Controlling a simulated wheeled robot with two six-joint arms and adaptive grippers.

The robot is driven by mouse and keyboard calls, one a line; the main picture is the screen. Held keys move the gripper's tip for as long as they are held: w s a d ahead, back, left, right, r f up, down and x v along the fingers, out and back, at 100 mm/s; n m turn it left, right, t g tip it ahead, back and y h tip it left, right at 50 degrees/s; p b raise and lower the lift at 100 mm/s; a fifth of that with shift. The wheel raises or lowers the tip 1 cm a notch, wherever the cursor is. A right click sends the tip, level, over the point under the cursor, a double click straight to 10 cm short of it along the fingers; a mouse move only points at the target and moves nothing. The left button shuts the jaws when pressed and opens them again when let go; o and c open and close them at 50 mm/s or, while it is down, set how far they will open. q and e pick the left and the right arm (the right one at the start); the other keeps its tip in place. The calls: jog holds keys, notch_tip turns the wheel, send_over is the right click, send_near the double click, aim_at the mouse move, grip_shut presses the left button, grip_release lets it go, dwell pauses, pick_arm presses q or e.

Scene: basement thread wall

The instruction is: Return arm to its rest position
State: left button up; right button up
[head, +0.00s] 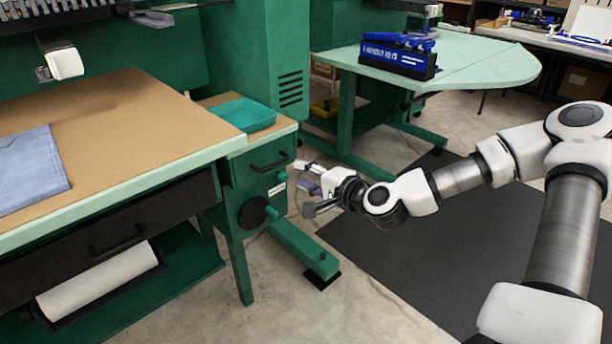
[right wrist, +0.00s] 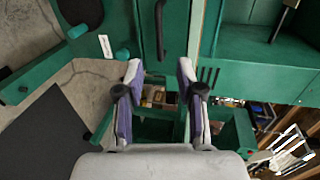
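My right arm (head: 460,178) reaches in from the right in the head view, white and metallic grey. Its gripper (head: 306,188) is in the air in front of the green bench's right end, near the drawer and black hand knob. The fingers are spread apart, with nothing between them. In the right wrist view the gripper (right wrist: 159,75) shows two white and purple fingers, open and empty. My left arm and left gripper are not in view.
The green bench (head: 120,192) with a wood top fills the left, bearing folded blue cloth (head: 30,170) and a teal tray (head: 243,114). A pale green table (head: 470,62) with a blue rack (head: 398,54) stands behind. A dark floor mat (head: 440,250) lies below my arm.

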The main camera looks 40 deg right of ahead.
dwell(0.4)
jog(key=s+a+f+n+g, duration=0.2)
jog(key=s+a+f+g, duration=0.1)
jog(key=f, duration=0.4)
jog(key=s+a+f+n+g, duration=0.2)
jog(key=s+f, duration=0.1)
jog(key=f, duration=0.4)
jog(key=s+a+f+n+g, duration=0.2)
jog(key=s+a+f+g, duration=0.1)
jog(key=f, duration=0.5)
jog(key=s+a+f+n+g, duration=0.4)
jog(key=s+f+n, duration=0.15)
jog(key=s, duration=0.45)
jog(key=s+a+f+n+g, duration=0.3)
jog(key=s+f+n+g, duration=0.1)
jog(key=s+f, duration=0.4)
notch_tip(320, 180, up, 33)
jog(key=s+n+h+p, duration=0.1)
jog(key=p, duration=3.1)
jog(key=shift+s+d, duration=0.15)
jog(key=shift+r, duration=0.1)
